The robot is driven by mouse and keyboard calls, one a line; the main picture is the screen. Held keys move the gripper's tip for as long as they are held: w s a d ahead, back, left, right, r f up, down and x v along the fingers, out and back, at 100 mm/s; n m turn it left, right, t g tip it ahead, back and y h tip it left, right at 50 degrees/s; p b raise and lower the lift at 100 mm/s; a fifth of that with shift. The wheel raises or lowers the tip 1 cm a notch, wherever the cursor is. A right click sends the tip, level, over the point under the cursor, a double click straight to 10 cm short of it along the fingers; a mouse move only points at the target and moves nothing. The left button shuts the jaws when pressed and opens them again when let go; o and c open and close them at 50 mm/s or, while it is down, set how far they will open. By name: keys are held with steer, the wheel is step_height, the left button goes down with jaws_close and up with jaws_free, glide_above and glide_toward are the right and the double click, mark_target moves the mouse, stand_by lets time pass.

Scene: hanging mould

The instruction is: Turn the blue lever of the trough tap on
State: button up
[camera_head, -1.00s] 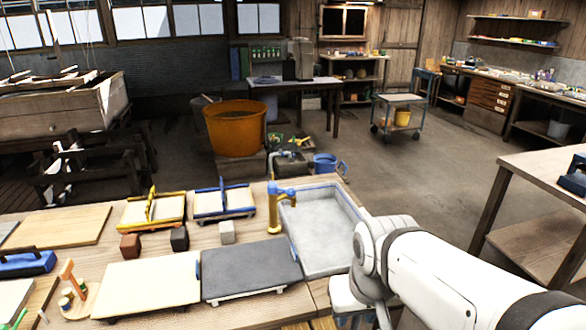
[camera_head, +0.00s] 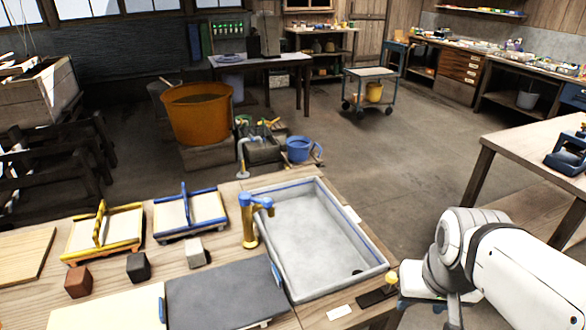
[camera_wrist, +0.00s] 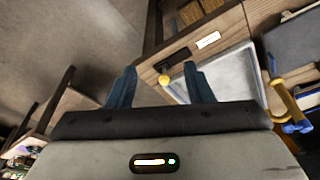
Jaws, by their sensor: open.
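The trough tap (camera_head: 249,226) has a yellow body and a blue lever (camera_head: 257,200) on top. It stands at the left rim of the grey trough (camera_head: 318,240). In the wrist view the tap (camera_wrist: 284,98) and its blue lever (camera_wrist: 298,126) lie at the right edge, and the trough (camera_wrist: 228,75) is beyond my fingers. My gripper (camera_wrist: 160,88) is open and empty, its two blue fingers spread apart. It is well away from the tap. In the head view my arm is at the lower right, and the fingers are not clearly visible.
A dark plate with a yellow knob (camera_head: 380,293) and a white label (camera_head: 340,312) lie at the bench's near edge. Yellow (camera_head: 104,232) and blue (camera_head: 190,213) framed moulds, small blocks and a dark slab (camera_head: 222,296) fill the left bench. Open floor lies right of the trough.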

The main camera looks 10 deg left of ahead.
steer(key=w+a+f+n+t+y+p, duration=0.1)
steer(key=w+a+n+t, duration=0.15)
steer(key=w, duration=0.95)
steer(key=w+a+n+t+y+p, duration=0.1)
steer(key=w+a+n+t, duration=0.2)
steer(key=w, duration=0.8)
steer(key=n+y+p, duration=0.3)
steer(key=n+y, duration=0.6)
steer(key=y, duration=0.5)
glide_toward(272, 205)
steer(key=w+x, duration=0.1)
steer(key=x, duration=0.3)
steer(key=shift+s+n+g, duration=0.25)
steer(key=shift+s+g, duration=0.05)
steer(key=shift+g, duration=0.05)
steer(key=shift+a+r, duration=0.1)
steer(key=shift+a, duration=0.25)
steer(key=shift+p+x, duration=0.85)
steer(key=shift+x, duration=2.65)
